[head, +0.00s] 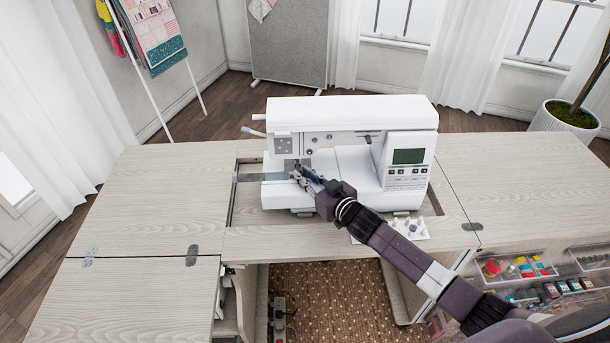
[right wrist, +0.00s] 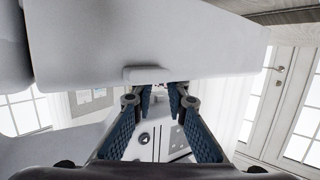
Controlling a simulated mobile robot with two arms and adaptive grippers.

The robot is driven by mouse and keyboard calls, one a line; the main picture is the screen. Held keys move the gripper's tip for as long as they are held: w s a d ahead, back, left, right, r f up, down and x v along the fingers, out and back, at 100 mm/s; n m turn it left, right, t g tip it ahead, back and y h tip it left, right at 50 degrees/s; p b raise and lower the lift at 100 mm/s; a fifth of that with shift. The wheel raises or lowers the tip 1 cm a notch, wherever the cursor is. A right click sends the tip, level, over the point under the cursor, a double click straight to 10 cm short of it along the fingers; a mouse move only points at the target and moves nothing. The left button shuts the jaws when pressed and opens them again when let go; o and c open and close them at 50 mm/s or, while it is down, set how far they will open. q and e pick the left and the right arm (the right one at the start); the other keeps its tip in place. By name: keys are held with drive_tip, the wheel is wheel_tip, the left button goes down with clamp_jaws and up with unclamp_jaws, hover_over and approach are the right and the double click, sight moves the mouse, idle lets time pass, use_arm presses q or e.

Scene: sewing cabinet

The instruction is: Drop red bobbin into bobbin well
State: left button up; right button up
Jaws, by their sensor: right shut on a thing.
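The white sewing machine (head: 345,112) sits in the cut-out of the cabinet top. My right gripper (head: 300,177) reaches in from the lower right, with its fingertips low over the machine's bed, below the needle area. In the right wrist view its two blue fingers (right wrist: 161,92) converge just under the white machine body (right wrist: 150,40). The bobbin well is hidden behind the gripper or too small to make out. My left gripper is out of view.
A white tray with small pieces (head: 412,229) stands at the table's front edge, beside my right arm. Clear drawers (head: 515,268) with coloured sewing items are at the lower right. The wooden tabletop (head: 150,195) is bare on the left.

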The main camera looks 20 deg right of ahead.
drive_tip(key=o, duration=0.7)
drive_tip(key=shift+o, duration=0.2)
drive_tip(key=v, duration=1.2)
drive_tip(key=shift+r, duration=0.1)
